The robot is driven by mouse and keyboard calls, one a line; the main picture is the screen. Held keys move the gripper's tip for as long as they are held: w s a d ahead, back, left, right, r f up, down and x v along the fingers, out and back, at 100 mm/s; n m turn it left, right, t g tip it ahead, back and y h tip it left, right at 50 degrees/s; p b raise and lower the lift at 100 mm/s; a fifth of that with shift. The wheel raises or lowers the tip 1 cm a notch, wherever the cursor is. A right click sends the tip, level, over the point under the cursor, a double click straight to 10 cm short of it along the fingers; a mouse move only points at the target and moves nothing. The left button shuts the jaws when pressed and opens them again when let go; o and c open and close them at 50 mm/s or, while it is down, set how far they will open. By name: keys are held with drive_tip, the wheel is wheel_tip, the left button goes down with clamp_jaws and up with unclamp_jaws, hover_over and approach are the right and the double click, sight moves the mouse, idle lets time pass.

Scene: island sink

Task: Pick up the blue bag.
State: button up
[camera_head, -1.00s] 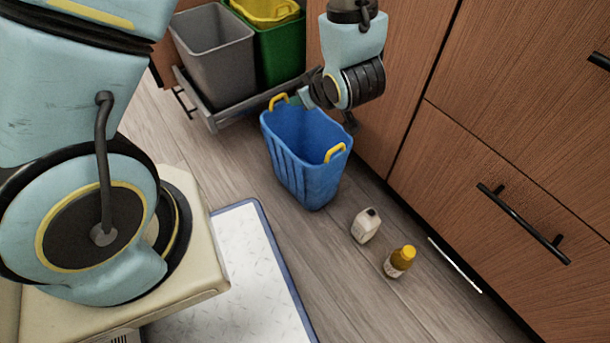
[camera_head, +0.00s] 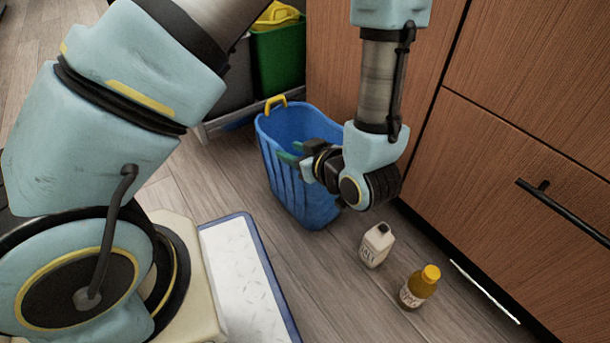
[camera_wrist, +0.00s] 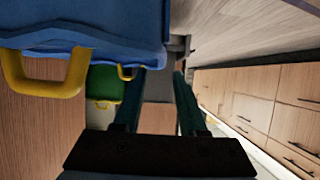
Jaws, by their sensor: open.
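The blue bag (camera_head: 292,195) is an open, basket-like tub standing upright on the floor, with yellow handles. Its far-left handle (camera_head: 275,103) shows in the head view; the right one is hidden behind my gripper. My gripper (camera_head: 291,153) is open with nothing between its fingers, at the right side of the bag's rim, fingers pointing left. In the wrist view the bag (camera_wrist: 110,25) fills the upper left, with one handle (camera_wrist: 45,82) near and another farther off. My two fingers (camera_wrist: 159,80) are apart there. I cannot tell whether they touch the bag.
A white bottle (camera_head: 376,245) and a brown bottle with a yellow cap (camera_head: 420,287) stand on the floor right of the bag. Wooden drawers (camera_head: 530,130) rise close on the right. A green bin (camera_head: 278,60) is behind. A blue-edged white mat (camera_head: 245,270) lies in front.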

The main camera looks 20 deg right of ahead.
sight(278, 146)
drive_tip(key=b+x, duration=0.3)
drive_tip(key=x, duration=0.1)
drive_tip(key=shift+w+a+f+b, duration=0.2)
drive_tip(key=shift+w+b, duration=0.15)
drive_tip(key=shift+w, duration=0.25)
clamp_jaws()
idle(1.0)
